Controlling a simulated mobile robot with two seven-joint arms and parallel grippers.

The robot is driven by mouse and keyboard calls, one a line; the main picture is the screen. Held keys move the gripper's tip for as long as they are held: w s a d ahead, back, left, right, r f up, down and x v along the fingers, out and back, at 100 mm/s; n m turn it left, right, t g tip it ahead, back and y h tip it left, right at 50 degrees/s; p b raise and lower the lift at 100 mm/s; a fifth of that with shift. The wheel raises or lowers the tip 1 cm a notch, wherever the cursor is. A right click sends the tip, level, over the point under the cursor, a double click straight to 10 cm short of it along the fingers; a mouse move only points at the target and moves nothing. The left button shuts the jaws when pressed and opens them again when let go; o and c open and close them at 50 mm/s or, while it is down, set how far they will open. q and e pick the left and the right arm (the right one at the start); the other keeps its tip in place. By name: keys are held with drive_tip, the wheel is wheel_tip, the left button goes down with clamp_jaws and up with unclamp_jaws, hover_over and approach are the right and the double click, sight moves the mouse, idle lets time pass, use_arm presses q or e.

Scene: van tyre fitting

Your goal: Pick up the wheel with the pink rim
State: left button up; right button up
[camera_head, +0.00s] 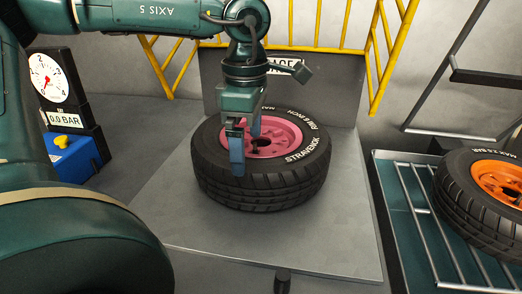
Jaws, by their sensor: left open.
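The wheel with the pink rim (292,138) lies flat on a grey metal plate (290,235); its tyre is black with white lettering. My left gripper (246,150) is over the left side of this wheel, pointing down and open. One finger is in front of the tyre's outer wall and the other is over the pink rim. The tyre's left part is between or behind the fingers; I cannot tell whether they touch it. My right gripper is not in view.
A wheel with an orange rim (498,183) lies on a barred rack (422,205) at the right. A pressure gauge (48,78) reading 0.0 BAR stands at the left by a blue and yellow box (67,155). A yellow rail (378,60) and upright panel are behind.

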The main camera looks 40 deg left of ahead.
sight(251, 157)
use_arm(q)
wheel_tip(251, 157, down, 4)
drive_tip(key=shift+d+r, duration=0.15)
drive_tip(key=shift+r, duration=0.05)
drive_tip(key=c, duration=1.8)
drive_tip(key=shift+w+r, duration=0.15)
drive_tip(key=shift+w, duration=0.05)
drive_tip(key=shift+c, duration=0.5)
drive_tip(key=shift+r, duration=0.15)
